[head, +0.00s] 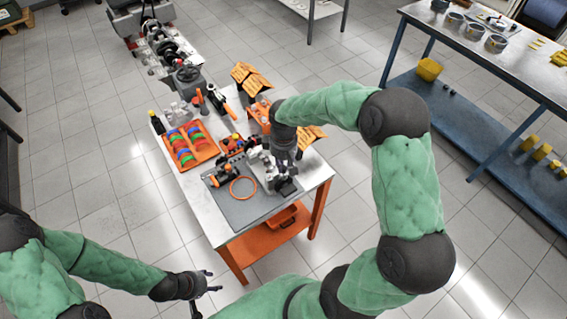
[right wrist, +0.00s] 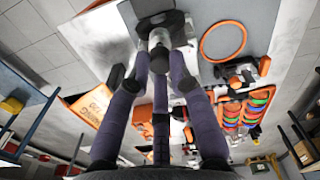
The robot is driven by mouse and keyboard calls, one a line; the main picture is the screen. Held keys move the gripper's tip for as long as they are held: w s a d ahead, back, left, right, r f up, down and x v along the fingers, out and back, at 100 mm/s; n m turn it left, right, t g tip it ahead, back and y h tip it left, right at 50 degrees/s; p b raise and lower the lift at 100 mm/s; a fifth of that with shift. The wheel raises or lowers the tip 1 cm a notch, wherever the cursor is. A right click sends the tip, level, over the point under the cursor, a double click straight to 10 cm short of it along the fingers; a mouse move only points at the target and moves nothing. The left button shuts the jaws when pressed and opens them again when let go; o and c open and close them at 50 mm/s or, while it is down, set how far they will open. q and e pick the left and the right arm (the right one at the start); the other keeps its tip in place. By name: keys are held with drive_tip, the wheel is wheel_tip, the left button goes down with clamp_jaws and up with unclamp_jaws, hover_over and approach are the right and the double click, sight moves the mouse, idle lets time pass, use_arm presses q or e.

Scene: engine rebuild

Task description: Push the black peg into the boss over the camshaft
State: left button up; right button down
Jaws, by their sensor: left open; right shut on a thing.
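The grey metal engine assembly (head: 258,160) sits on the grey mat (head: 232,207) on the workbench. My right gripper (head: 284,158) reaches down over its right side. In the right wrist view the gripper (right wrist: 160,60) has its dark fingers closed around a small dark piece, which seems to be the black peg (right wrist: 159,60), mostly hidden by the fingers. A pale metal cylinder (right wrist: 159,38), possibly the boss, lies just past the fingertips. I cannot tell whether the peg is in it. The camshaft is not clearly visible. My left gripper (head: 211,281) is open and empty, away from the bench.
An orange ring (head: 243,188) lies on the mat. An orange tray (head: 190,147) with red, green and blue rings stands at the left of the bench. A second table (head: 500,55) is at the far right.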

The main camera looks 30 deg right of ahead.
drive_tip(key=shift+f+b, duration=0.6)
drive_tip(key=shift+f, duration=0.3)
idle(0.4)
drive_tip(key=c, duration=1.4)
unclamp_jaws()
drive_tip(key=shift+o, duration=0.2)
drive_tip(key=shift+r, duration=0.3)
drive_tip(key=shift+r+p, duration=0.3)
drive_tip(key=shift+p, duration=0.1)
drive_tip(key=shift+r+p, duration=0.65)
drive_tip(key=shift+r, duration=0.3)
drive_tip(key=o, duration=0.6)
drive_tip(key=shift+c, duration=0.2)
